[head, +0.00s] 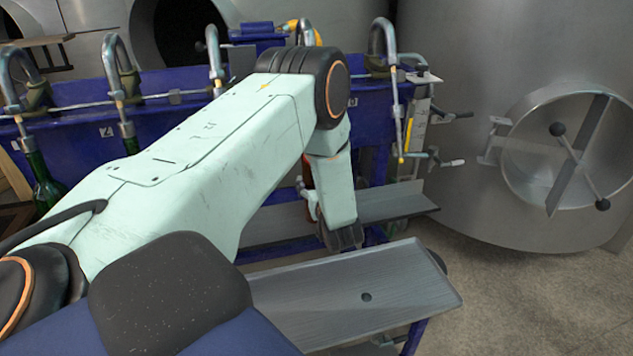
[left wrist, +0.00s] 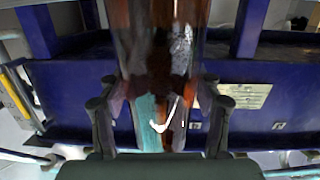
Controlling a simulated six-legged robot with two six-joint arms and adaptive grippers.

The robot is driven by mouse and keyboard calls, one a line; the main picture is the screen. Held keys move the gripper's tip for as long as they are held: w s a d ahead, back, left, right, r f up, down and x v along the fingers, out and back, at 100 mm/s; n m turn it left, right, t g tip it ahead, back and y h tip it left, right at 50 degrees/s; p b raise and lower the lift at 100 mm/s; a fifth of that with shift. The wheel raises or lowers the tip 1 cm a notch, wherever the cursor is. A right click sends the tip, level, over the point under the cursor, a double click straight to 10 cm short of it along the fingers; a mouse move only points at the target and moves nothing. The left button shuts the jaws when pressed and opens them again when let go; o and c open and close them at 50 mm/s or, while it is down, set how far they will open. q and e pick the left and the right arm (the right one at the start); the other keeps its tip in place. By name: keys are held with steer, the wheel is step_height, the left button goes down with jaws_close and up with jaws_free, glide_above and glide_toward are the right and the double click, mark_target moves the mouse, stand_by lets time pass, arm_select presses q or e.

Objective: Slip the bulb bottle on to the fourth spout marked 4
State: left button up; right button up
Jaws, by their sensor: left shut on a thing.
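My left gripper (left wrist: 158,95) is shut on a reddish-brown glass bottle, taken as the bulb bottle (left wrist: 158,60), with one dark finger on each side in the left wrist view. Its full shape cannot be seen there. In the head view only a sliver of the brown bottle (head: 307,172) shows beside my arm, below the blue filler's rail. The curved metal spout (head: 303,30), fourth from the left, rises behind my arm. Its lower part and its number are hidden, and so is the bottle's mouth. My right gripper is not in view.
Green bottles (head: 45,190) hang at the two leftmost spouts. Another spout (head: 385,45) stands at the filler's right end. A grey metal shelf (head: 400,205) lies below it, and a bare tray (head: 420,285) is nearer. A steel tank (head: 470,60) with a round hatch stands right.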

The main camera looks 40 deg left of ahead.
arm_select(q)
steer(key=shift+d+f+b, duration=0.1)
steer(key=shift+f+b, duration=0.4)
steer(key=shift+f, duration=0.2)
stand_by(0.6)
steer(key=o, duration=1.5)
steer(key=shift+o, duration=0.8)
steer(key=shift+s+f, duration=0.1)
steer(key=f+p+v, duration=0.1)
steer(key=p+v, duration=0.2)
steer(key=v, duration=1)
steer(key=shift+f, duration=0.35)
steer(key=shift+s, duration=0.1)
steer(key=x, duration=0.2)
steer(key=b+x, duration=0.1)
steer(key=x, duration=0.3)
steer(key=shift+r, duration=0.35)
